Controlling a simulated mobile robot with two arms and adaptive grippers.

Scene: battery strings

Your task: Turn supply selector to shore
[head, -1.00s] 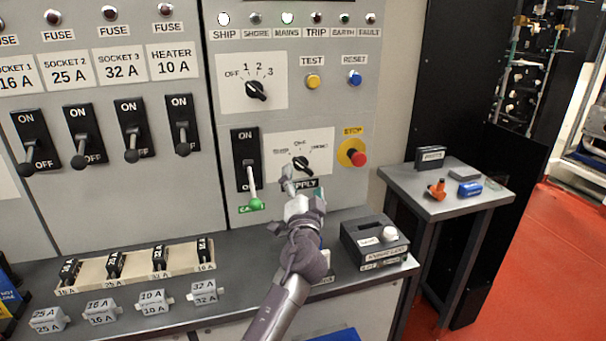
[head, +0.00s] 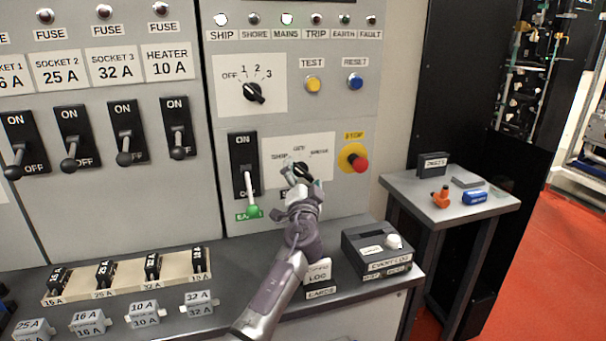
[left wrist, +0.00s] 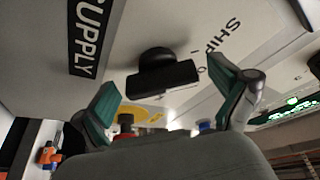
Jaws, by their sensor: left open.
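The supply selector (head: 302,168) is a black knob on a white plate (head: 322,150) of the grey panel. The plate's small print is hard to read in the head view. In the left wrist view the knob (left wrist: 162,73) stands near the middle, with "SHIP" printed to its right and a black "SUPPLY" label to its left. My left gripper (head: 299,178) is in front of the knob and partly covers it in the head view. In the left wrist view the green-padded fingers (left wrist: 172,98) are apart, one on each side of the knob, with gaps visible. My right gripper is not in view.
A switch with a green-tipped lever (head: 252,212) is just left of the gripper, and a red stop button (head: 359,163) is to the right. The SHIP lamp (head: 221,20) and MAINS lamp (head: 287,20) are lit. A grey box (head: 375,250) stands on the ledge below.

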